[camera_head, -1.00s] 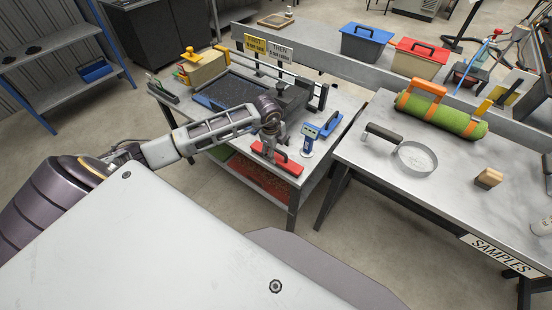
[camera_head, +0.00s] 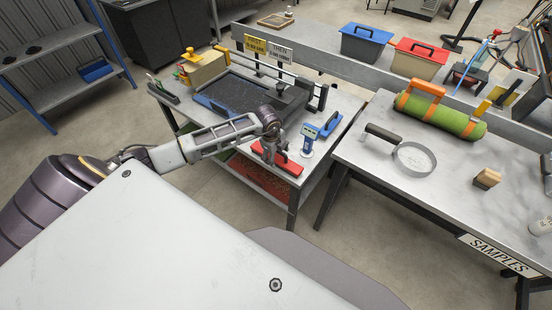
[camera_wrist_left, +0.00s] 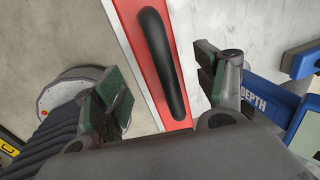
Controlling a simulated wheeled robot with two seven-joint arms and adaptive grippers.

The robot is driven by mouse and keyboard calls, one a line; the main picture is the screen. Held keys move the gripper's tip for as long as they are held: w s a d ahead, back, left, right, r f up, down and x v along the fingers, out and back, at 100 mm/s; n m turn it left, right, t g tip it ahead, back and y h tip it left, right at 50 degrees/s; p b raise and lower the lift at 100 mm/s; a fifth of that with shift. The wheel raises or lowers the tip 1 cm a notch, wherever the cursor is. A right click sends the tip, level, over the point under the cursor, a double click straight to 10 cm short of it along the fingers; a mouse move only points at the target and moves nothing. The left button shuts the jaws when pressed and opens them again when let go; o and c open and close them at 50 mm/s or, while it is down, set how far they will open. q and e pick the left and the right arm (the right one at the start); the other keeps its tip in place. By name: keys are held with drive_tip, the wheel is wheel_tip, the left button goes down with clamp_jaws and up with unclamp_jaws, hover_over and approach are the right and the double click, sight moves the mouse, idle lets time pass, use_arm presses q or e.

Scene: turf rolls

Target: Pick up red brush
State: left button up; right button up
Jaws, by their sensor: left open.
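The red brush (camera_head: 289,166), a long red block with a black handle on top, lies at the front edge of the left workbench. It also shows in the left wrist view as a red strip (camera_wrist_left: 133,28) with a black arched handle (camera_wrist_left: 163,60). My left gripper (camera_head: 272,152) is right above the brush, and its fingers hide part of it in the head view. In the left wrist view the open fingers (camera_wrist_left: 160,78) stand on either side of the handle, with a gap on both sides. My right gripper is not in view.
A blue and white depth gauge (camera_head: 309,138) stands just right of the brush, with a blue-handled tool (camera_head: 331,124) behind it. A dark tray (camera_head: 240,92) lies further back. The right bench (camera_head: 365,165) holds a green turf roll (camera_head: 440,116) and a round sieve (camera_head: 414,158).

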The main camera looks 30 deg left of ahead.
use_arm(q)
drive_tip(key=shift+w+f, duration=0.15)
drive_tip(key=shift+f, duration=0.55)
drive_tip(key=shift+w+f, duration=0.15)
drive_tip(key=shift+f, duration=0.5)
drive_tip(key=shift+c, duration=0.3)
drive_tip(key=c, duration=1)
drive_tip(key=shift+r, duration=0.15)
drive_tip(key=shift+c, duration=0.2)
drive_tip(key=shift+r, duration=0.4)
drive_tip(key=c, duration=0.3)
wheel_tip(320, 180, up, 9)
drive_tip(key=shift+r+b, duration=0.1)
drive_tip(key=shift+b, duration=0.4)
drive_tip(key=shift+c, duration=0.2)
drive_tip(key=shift+s, duration=0.1)
